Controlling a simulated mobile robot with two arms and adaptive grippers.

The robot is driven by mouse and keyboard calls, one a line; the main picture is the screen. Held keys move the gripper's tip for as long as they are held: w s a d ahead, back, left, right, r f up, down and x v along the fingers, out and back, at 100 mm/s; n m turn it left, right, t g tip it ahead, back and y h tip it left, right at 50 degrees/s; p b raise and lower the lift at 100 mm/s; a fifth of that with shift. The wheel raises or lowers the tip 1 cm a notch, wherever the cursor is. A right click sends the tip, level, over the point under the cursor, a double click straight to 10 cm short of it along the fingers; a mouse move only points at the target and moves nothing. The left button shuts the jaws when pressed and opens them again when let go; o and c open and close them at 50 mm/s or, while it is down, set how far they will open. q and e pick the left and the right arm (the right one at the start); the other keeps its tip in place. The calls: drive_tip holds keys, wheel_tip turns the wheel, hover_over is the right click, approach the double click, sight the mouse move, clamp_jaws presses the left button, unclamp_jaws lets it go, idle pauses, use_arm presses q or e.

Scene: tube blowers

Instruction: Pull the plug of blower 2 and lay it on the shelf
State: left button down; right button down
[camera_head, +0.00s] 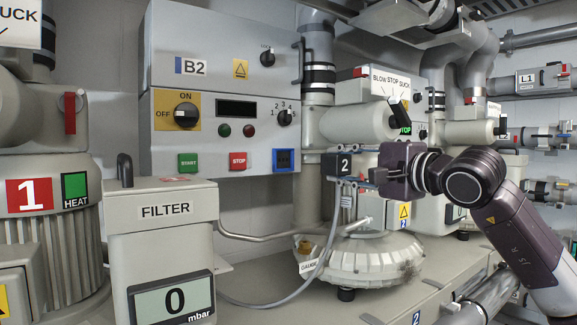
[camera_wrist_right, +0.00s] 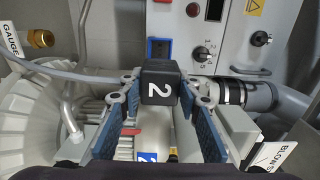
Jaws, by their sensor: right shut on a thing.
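My right gripper (camera_head: 349,168) is shut on a black plug (camera_head: 338,165) marked with a white 2. The right wrist view shows the plug (camera_wrist_right: 160,84) between its two blue-padded fingers. A blue socket (camera_head: 283,159) sits low on the B2 cabinet (camera_head: 222,85). The plug is to the right of the socket and apart from it in the head view. A grey cable (camera_head: 323,258) hangs near the plug and curves down to the left. Blower 2 (camera_head: 366,258) stands below and behind the gripper. My left gripper is not in view. I cannot tell which surface is the shelf.
A filter box (camera_head: 163,225) with a display stands at the front left beside blower 1 (camera_head: 50,205). A gauge tag (camera_head: 308,266) hangs near a brass fitting. Pipes and valves crowd the right side. The bench top (camera_head: 270,300) has some bare room at the front.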

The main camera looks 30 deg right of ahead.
sight(345, 165)
drive_tip(key=shift+s+d+b, duration=0.2)
drive_tip(key=shift+s+b, duration=1)
drive_tip(key=shift+s, duration=1.5)
drive_tip(key=a+p, duration=0.6)
drive_tip(key=a, duration=0.6)
drive_tip(key=shift+s+a+p, duration=0.3)
drive_tip(key=shift+s+p, duration=0.05)
drive_tip(key=shift+s, duration=0.1)
